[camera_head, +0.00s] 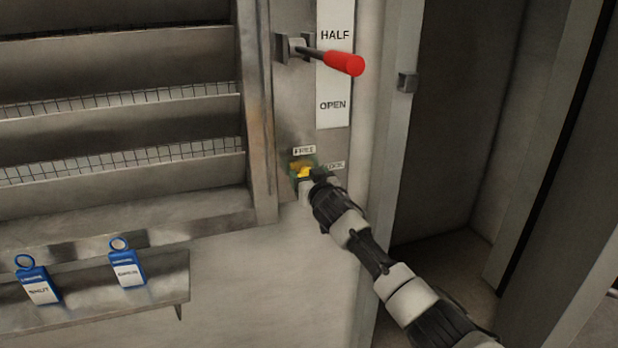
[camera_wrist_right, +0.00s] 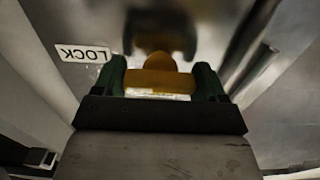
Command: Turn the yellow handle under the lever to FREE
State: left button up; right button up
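The yellow handle (camera_head: 304,171) sits on the metal panel below the red-gripped lever (camera_head: 343,62). A FREE label (camera_head: 304,150) is just above it, and a LOCK label (camera_head: 335,165), partly covered by my gripper, is to its right. My right gripper (camera_head: 305,168) is at the handle. In the right wrist view, the handle (camera_wrist_right: 160,80) fills the space between the green fingertips (camera_wrist_right: 160,84), which look closed on its sides. The LOCK label (camera_wrist_right: 83,53) shows upside down at the left there. Which label the handle points to is hard to tell. My left gripper is not in view.
The lever sticks out above my right gripper, beside a plate marked HALF and OPEN (camera_head: 333,105). Two blue tags (camera_head: 127,268) (camera_head: 38,285) hang on a ledge at lower left. Metal louvres (camera_head: 120,110) fill the left. An open recess (camera_head: 450,130) is at right.

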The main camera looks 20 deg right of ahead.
jog(key=c, duration=0.3)
jog(key=n+p, duration=0.1)
jog(key=n, duration=0.2)
jog(key=shift+n, duration=0.4)
jog(key=n+p, duration=0.1)
jog(key=n, duration=0.3)
jog(key=shift+n+p, duration=0.3)
jog(key=shift+p, duration=0.05)
jog(key=n+p, duration=0.1)
jog(key=n, duration=0.4)
jog(key=shift+f+n+p, duration=0.1)
jog(key=shift+n+p, duration=0.4)
jog(key=shift+n, duration=1.8)
